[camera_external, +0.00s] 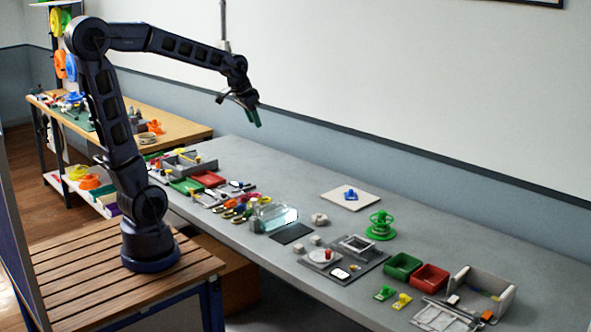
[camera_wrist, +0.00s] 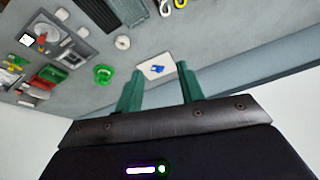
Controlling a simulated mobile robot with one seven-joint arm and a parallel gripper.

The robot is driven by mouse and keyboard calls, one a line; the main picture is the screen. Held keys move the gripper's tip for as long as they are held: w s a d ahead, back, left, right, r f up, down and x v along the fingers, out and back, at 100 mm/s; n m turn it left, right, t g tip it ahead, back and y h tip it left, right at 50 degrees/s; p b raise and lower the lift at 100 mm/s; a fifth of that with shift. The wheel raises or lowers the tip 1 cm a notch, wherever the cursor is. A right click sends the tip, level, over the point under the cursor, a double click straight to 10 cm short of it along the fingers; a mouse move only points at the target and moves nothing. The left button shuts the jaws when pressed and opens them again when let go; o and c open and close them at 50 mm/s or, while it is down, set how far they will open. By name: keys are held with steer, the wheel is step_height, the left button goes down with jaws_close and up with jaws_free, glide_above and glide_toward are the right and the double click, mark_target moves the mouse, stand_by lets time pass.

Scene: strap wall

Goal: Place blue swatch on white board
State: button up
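The white board (camera_external: 335,197) lies flat on the grey table, toward the wall side. The small blue swatch (camera_external: 350,193) rests on top of it, near its middle. In the wrist view the white board (camera_wrist: 148,64) and blue swatch (camera_wrist: 158,68) show between my fingers, well beyond them. My gripper (camera_external: 248,112) is raised high above the table, to the left of the board and far from it. Its two green fingers are spread apart in the wrist view (camera_wrist: 160,74), with nothing held between them.
A green spool (camera_external: 380,226) stands right of the board. A green bin (camera_external: 402,266), red bin (camera_external: 429,277) and grey box (camera_external: 483,290) stand further right. A clear container (camera_external: 273,216) and several tools lie left. Bare table surrounds the board.

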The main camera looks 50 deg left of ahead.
steer(key=s+a+f+n, duration=0.1)
steer(key=s+a, duration=0.3)
steer(key=s, duration=1.5)
steer(key=shift+s+f+n, duration=0.15)
steer(key=shift+s+n, duration=0.05)
steer(key=shift+n, duration=0.7)
